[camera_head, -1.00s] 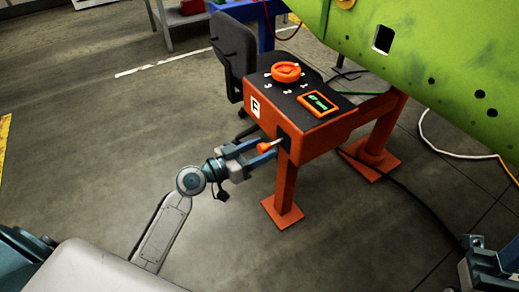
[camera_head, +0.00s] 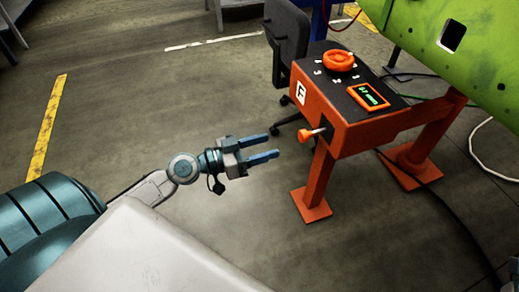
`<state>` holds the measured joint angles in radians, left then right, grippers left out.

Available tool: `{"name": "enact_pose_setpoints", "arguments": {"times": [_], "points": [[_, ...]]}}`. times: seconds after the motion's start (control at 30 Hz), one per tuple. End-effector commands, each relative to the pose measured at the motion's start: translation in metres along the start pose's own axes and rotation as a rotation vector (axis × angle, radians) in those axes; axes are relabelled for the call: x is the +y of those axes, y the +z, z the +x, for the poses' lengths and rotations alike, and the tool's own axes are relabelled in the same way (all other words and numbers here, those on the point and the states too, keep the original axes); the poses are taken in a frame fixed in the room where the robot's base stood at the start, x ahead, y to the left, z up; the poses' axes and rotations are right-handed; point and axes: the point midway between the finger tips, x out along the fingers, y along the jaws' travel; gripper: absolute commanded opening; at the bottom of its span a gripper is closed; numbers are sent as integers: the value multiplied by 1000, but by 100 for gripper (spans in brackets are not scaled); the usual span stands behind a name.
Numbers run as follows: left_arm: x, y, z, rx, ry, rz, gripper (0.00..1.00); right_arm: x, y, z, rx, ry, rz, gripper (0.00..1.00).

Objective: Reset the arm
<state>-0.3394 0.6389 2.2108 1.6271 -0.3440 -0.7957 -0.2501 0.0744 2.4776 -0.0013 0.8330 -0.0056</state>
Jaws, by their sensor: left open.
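My left gripper (camera_head: 272,147) is open and empty. It is over bare floor, to the left of the orange control box (camera_head: 345,125) and apart from it. A lever with an orange knob (camera_head: 304,136) sticks out of the box's side, a short way right of the fingertips. A white plate marked F (camera_head: 301,93) is on the box's side. My right gripper does not show clearly.
A dark chair (camera_head: 287,38) stands behind the box. A green wing panel (camera_head: 440,35) fills the upper right. A black cable (camera_head: 445,205) and a white hose (camera_head: 478,155) lie on the floor at right. The floor at left is clear.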

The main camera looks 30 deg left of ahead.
Motion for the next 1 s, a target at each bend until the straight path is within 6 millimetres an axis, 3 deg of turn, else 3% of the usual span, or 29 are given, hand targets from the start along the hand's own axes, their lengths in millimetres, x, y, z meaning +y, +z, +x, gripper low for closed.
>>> {"name": "enact_pose_setpoints", "arguments": {"times": [0.77,0.87,1.0], "points": [[0,-1,-7,3,-4,0,52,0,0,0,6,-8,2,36],[-2,-8,-5,37,-37,14,52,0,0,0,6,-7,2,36],[-7,-39,-2,191,-161,72,52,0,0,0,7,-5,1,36]]}}
